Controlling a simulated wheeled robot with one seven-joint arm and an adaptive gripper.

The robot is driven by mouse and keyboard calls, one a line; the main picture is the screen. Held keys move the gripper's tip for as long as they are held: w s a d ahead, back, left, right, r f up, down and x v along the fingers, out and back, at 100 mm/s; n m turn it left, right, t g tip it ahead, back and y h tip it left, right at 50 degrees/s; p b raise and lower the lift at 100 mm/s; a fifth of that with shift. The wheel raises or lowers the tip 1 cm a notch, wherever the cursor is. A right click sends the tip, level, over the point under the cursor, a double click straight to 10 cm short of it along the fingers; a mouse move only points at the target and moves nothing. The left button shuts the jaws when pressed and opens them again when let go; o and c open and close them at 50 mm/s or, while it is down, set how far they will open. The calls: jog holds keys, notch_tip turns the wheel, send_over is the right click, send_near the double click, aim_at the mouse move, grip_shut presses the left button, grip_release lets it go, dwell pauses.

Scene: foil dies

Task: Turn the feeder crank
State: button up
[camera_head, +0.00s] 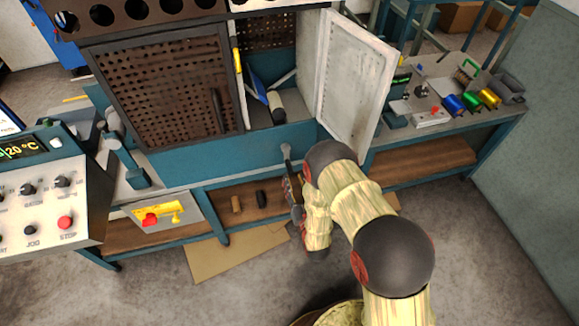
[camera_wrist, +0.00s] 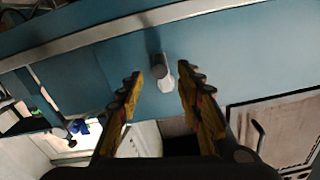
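A small grey peg-like handle (camera_head: 286,151) juts from the teal front panel below the open cabinet; it looks like the feeder crank, though I cannot make out its arm. In the wrist view the grey handle (camera_wrist: 162,73) shows between and slightly beyond my two fingertips. My gripper (camera_wrist: 159,82) is open and empty, with one yellow-and-black finger on each side of it. In the head view my gripper (camera_head: 291,190) is just below the handle, partly hidden by my arm. I cannot tell whether the fingers touch the handle.
A white cabinet door (camera_head: 352,82) stands open just above my arm. A perforated door (camera_head: 165,90) is to the left. A control box (camera_head: 40,195) stands at far left. Several coloured foil rolls (camera_head: 470,100) lie on the right bench. The lower shelf (camera_head: 275,196) holds two small cylinders.

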aim_at(287, 161)
jog(key=b+x, duration=0.1)
jog(key=x, duration=0.6)
jog(key=shift+w+a+f, duration=0.1)
jog(key=shift+w, duration=0.15)
jog(key=shift+c, duration=0.3)
grip_shut()
dwell(0.4)
